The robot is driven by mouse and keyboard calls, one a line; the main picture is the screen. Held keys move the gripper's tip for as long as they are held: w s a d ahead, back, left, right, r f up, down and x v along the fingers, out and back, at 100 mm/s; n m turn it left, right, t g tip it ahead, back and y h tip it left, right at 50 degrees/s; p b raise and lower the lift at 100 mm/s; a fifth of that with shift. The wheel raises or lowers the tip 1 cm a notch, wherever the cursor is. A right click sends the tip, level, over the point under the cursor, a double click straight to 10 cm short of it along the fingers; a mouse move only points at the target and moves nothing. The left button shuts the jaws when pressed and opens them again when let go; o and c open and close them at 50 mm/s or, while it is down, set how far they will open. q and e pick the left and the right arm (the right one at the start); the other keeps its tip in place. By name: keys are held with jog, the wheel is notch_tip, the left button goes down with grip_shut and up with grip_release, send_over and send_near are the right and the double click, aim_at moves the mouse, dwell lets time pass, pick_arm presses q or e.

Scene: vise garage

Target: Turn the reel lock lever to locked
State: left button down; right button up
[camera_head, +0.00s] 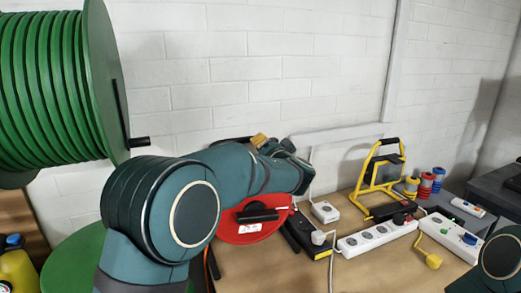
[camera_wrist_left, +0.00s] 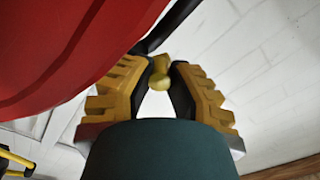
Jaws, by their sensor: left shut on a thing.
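The red reel (camera_head: 235,232) stands on the bench behind my left arm, which hides much of it. Its red disc (camera_wrist_left: 65,50) fills the upper left of the left wrist view. The reel lock lever shows there as a dark bar with a small yellow knob (camera_wrist_left: 158,84). My left gripper (camera_wrist_left: 161,68) has yellow ribbed fingers with dark pads, closed around the knob. In the head view only a bit of yellow finger (camera_head: 259,140) shows above my arm. The lever is hidden there. My right gripper is out of view; only part of my right arm shows at lower right.
A large green reel (camera_head: 60,90) with a black crank stands at left. A white power strip (camera_head: 375,238), a yellow work-light stand (camera_head: 377,170), black tools and colored spools (camera_head: 426,186) crowd the bench's right side. A white brick wall is behind.

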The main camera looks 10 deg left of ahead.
pick_arm(q)
jog(key=m, duration=0.2)
jog(key=r, duration=0.1)
jog(key=shift+w+d+m, duration=0.25)
jog(key=shift+d+m, duration=0.05)
jog(key=shift+m, duration=0.1)
jog(key=d+m+p, duration=0.1)
jog(key=m, duration=0.2)
jog(key=w+d+r+m+p, duration=0.1)
jog(key=m+p, duration=0.1)
jog(key=w+m+p, duration=0.1)
jog(key=m, duration=0.2)
jog(key=shift+d+r+m, duration=0.3)
jog(key=shift+d+r, duration=0.05)
jog(key=shift+d, duration=0.05)
jog(key=c, duration=0.8)
grip_release()
jog(key=shift+c, duration=0.2)
jog(key=shift+f, duration=0.1)
